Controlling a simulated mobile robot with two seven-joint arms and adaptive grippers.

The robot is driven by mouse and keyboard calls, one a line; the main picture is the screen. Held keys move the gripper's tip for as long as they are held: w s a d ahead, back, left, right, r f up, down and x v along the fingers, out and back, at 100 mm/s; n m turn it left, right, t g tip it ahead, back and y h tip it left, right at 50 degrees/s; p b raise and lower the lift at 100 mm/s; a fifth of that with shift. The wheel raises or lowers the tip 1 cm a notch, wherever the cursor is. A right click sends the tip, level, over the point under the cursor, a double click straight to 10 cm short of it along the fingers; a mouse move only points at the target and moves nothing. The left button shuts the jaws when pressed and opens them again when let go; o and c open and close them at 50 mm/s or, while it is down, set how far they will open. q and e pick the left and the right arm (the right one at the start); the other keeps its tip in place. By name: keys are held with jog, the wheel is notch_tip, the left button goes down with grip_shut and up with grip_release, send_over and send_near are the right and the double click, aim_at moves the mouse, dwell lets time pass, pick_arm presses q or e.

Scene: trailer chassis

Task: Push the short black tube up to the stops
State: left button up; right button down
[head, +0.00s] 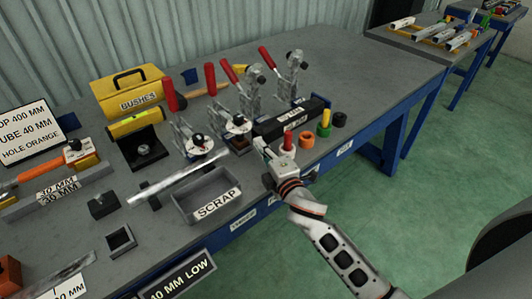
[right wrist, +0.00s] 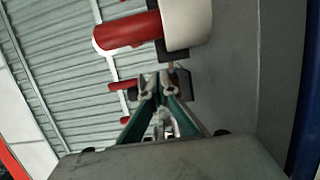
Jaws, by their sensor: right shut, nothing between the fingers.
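A black bar-like tube (head: 312,106) with white labels lies near the front right of the bench, in front of the toggle clamps (head: 250,85). I cannot read its labels, and the stops cannot be told apart from the other fittings. My right gripper (head: 262,147) is shut and empty near the left front end of this tube; I cannot tell whether it touches it. In the right wrist view the fingertips (right wrist: 163,80) are together in front of a dark block (right wrist: 181,84). My left gripper is not in view.
Red, green and orange pieces (head: 323,124) stand right of my right gripper. A grey scrap tray (head: 190,205) is to its left, beside a silver tube (head: 165,182). A yellow bushes box (head: 120,88) stands behind.

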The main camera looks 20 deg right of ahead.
aim_at(262, 136)
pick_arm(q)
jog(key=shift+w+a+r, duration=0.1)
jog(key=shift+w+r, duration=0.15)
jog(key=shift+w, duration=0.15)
pick_arm(e)
jog(key=shift+w+a, duration=0.15)
jog(key=shift+w, duration=1.35)
jog(key=shift+w+d+r+p, duration=0.1)
jog(key=shift+w+d+p, duration=0.1)
jog(key=shift+d, duration=0.2)
jog(key=shift+w+d+r+p, duration=0.1)
jog(key=shift+w+d+p, duration=0.1)
jog(key=shift+d, duration=0.2)
jog(key=shift+d+f, duration=0.1)
jog(key=shift+d, duration=0.1)
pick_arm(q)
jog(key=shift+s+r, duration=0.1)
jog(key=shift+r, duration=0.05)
pick_arm(e)
jog(key=shift+s+d, duration=0.1)
